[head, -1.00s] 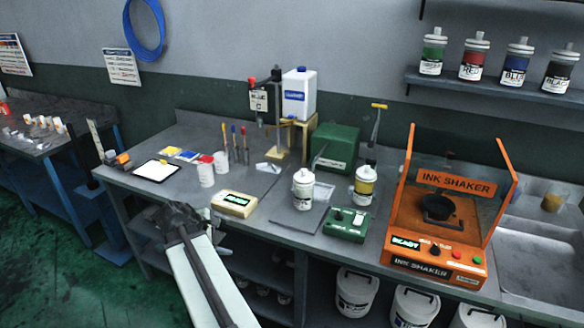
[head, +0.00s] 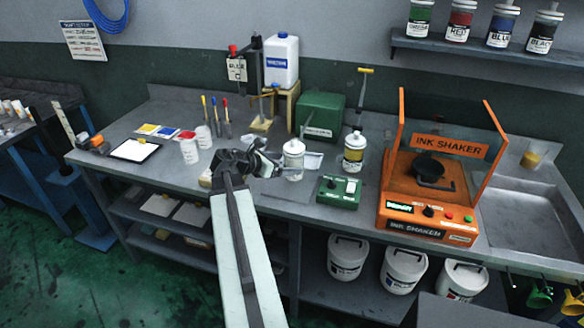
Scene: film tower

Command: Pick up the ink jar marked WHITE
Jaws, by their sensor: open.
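A white jar (head: 293,162) with a pale cap stands upright on the workbench (head: 268,207), left of centre. Its label is too small to read. A similar jar with a yellow band (head: 354,154) stands to its right. My gripper (head: 269,164) is open and empty, just left of the white jar. One jaw appears close to the jar's side; I cannot tell whether it touches.
A green case (head: 320,114) stands behind. Coloured jars line the wall shelf (head: 470,58).

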